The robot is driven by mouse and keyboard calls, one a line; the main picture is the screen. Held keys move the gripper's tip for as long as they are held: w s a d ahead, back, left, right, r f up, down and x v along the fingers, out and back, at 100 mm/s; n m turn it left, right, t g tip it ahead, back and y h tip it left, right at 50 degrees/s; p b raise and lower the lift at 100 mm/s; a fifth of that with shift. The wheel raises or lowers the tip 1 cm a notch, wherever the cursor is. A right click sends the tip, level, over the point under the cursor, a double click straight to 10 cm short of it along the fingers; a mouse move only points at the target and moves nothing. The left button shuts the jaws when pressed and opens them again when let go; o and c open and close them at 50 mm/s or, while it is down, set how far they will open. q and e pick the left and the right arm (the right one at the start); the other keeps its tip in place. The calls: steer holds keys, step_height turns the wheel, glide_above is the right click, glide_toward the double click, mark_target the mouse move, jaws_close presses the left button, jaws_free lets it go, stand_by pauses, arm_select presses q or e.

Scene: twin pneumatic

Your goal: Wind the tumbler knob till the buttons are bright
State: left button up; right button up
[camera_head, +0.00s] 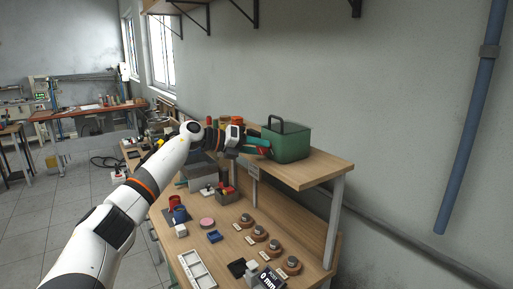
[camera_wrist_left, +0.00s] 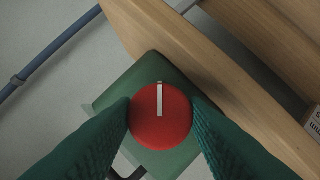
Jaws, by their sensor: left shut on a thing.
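The tumbler knob (camera_wrist_left: 160,125) is a round red disc with a white line, which points up in the left wrist view. It sits on the face of a green box (camera_head: 291,143) with a black handle, on the raised wooden shelf. My left gripper (camera_wrist_left: 160,112) has its green fingers on either side of the knob, shut on it. In the head view the left gripper (camera_head: 262,148) reaches the box's left side, and the knob is mostly hidden there. Several round brown buttons (camera_head: 274,246) with grey tops stand in a row on the bench; I see no clear glow on them. My right gripper is out of view.
The shelf edge (camera_head: 312,177) runs just below the box, with a post (camera_head: 334,220) under it. A wall is close behind.

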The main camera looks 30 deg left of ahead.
arm_select(q)
steer(key=o, duration=1)
steer(key=shift+c, duration=0.2)
steer(key=b+v, duration=0.4)
steer(key=v, duration=0.8)
